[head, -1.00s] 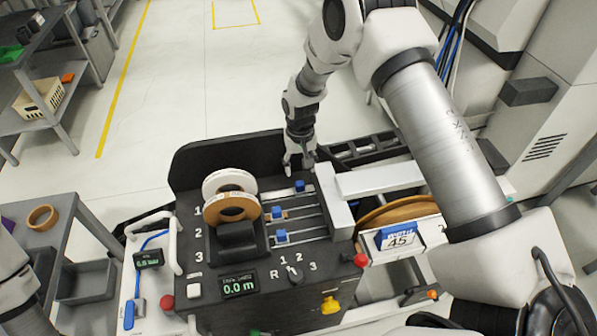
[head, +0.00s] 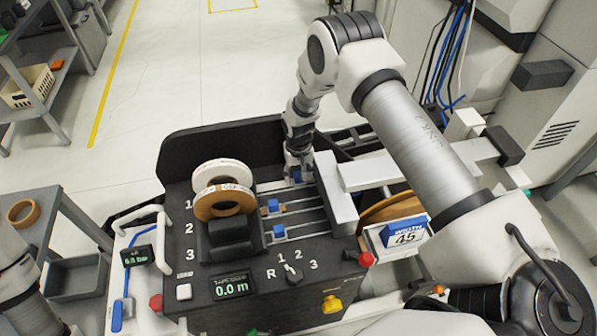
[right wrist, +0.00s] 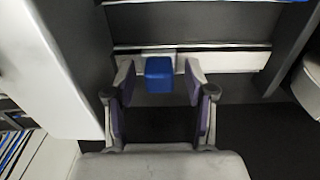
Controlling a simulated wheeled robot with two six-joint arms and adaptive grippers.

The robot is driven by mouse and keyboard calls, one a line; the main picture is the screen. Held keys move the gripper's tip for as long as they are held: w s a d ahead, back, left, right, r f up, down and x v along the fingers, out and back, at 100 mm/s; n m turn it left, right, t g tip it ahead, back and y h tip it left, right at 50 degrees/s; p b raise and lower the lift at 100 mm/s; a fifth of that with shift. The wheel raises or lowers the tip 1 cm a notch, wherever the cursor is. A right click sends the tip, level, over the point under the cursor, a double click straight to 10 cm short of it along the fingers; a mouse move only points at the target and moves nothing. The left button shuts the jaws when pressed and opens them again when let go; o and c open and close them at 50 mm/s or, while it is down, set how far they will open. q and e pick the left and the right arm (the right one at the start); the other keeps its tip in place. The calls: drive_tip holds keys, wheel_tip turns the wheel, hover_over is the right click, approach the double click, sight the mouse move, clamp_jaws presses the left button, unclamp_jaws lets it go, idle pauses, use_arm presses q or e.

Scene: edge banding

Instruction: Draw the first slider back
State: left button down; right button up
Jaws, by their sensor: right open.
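The first slider's blue knob (head: 297,176) is in the top row of the dark machine panel, partly hidden by my right gripper (head: 298,170). In the right wrist view the blue knob (right wrist: 159,74) stands between the open fingertips of the right gripper (right wrist: 160,80), with a visible gap on the right side and a smaller one on the left. The second slider (head: 273,205) and third slider (head: 279,231) lie in the rows below it.
White and brown tape rolls (head: 222,203) stand left of the sliders. A light grey block (head: 337,194) borders their right ends.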

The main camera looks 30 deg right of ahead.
drive_tip(key=shift+w+f, duration=0.1)
drive_tip(key=shift+f, duration=0.05)
clamp_jaws()
drive_tip(key=a+b, duration=0.1)
drive_tip(key=a, duration=0.1)
drive_tip(key=w+a+b, duration=0.1)
drive_tip(key=a, duration=0.2)
drive_tip(key=w+a+b, duration=0.1)
drive_tip(key=a, duration=0.2)
drive_tip(key=shift+w+a+f+b, duration=0.1)
drive_tip(key=shift+a+b, duration=0.15)
drive_tip(key=shift+b, duration=0.1)
drive_tip(key=shift+a, duration=0.25)
drive_tip(key=shift+d, duration=0.15)
unclamp_jaws()
drive_tip(key=shift+a, duration=0.2)
